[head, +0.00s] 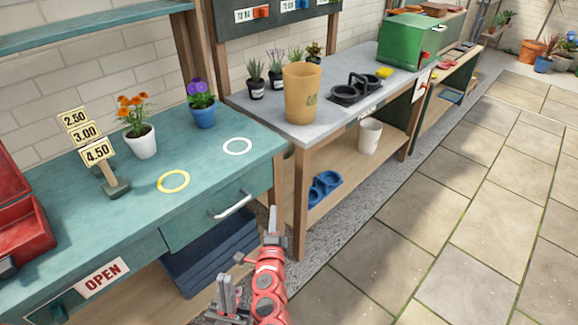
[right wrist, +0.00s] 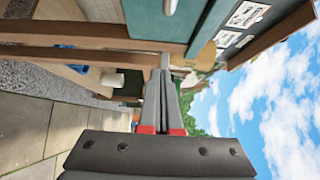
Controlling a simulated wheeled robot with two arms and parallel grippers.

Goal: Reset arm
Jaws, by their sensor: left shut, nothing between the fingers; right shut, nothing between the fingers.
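My left gripper (head: 227,284) shows at the bottom of the head view, in front of the teal bench, with its grey fingers together and empty. My right gripper (head: 272,214) is just right of it and further up the picture, at the end of a red arm, in front of the gap between the two benches. In the right wrist view its two grey fingers (right wrist: 166,75) lie together with nothing between them.
The teal bench (head: 75,190) carries flower pots, price signs, a yellow ring (head: 173,181) and a white ring (head: 237,146). Its drawer handle (head: 231,206) sticks out. The grey-topped bench (head: 262,107) holds a tan container (head: 302,95). Paved floor (head: 450,220) at right is clear.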

